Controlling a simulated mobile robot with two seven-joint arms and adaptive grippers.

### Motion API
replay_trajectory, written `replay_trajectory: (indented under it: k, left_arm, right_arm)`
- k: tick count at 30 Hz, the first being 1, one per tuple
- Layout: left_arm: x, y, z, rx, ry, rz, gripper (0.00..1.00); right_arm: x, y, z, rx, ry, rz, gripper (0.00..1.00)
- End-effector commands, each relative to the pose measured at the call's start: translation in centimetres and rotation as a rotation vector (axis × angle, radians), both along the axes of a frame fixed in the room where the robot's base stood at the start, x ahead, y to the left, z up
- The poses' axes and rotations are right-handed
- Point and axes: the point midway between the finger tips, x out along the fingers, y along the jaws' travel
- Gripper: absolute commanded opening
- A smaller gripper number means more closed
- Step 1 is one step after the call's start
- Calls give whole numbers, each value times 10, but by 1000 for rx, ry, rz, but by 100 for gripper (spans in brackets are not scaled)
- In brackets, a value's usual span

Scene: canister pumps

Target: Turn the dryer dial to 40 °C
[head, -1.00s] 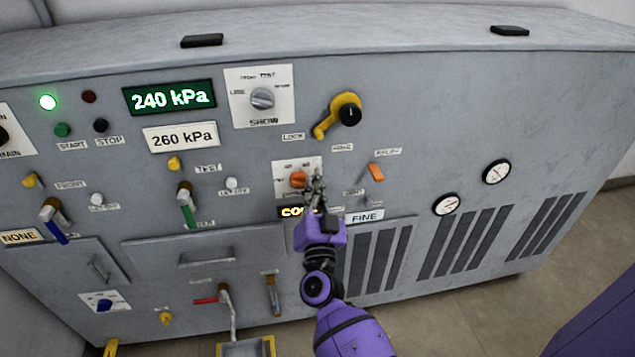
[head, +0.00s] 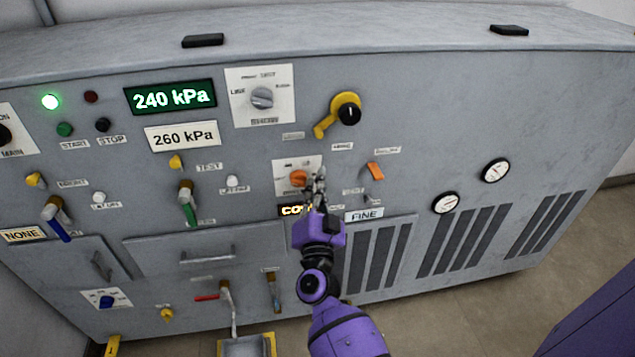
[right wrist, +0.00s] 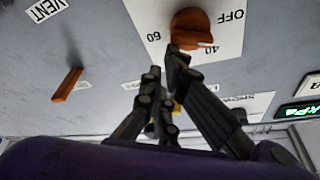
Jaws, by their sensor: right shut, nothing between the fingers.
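The dryer dial is an orange knob (head: 298,178) on a white plate, left of my right gripper in the head view. In the right wrist view the knob (right wrist: 188,28) shows with the marks OFF, 40 and 60. A pale mark on its edge faces the 40. My right gripper (head: 319,180) is shut and empty, at the right side of the dial plate. In the right wrist view a fingertip of the gripper (right wrist: 162,68) is close by the knob; I cannot tell whether they touch. My left gripper is not in view.
A lit display (head: 294,211) below the dial is partly hidden by my right gripper. An orange switch (head: 375,171) is to the right. A grey selector (head: 262,98) and a yellow-and-black handle (head: 346,110) are above. A FINE label (head: 364,215) is beside my wrist.

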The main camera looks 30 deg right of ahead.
Motion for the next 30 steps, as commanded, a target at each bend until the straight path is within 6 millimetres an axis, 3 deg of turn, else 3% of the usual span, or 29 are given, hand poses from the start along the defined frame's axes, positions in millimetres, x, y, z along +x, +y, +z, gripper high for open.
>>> replay_trajectory:
  k: [17, 30]
  left_arm:
    - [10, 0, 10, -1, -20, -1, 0]
    - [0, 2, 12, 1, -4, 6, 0]
  right_arm:
    - [0, -2, -7, 177, -50, 0, 0]
    - [-1, -5, -16, 231, -66, 0, 0]
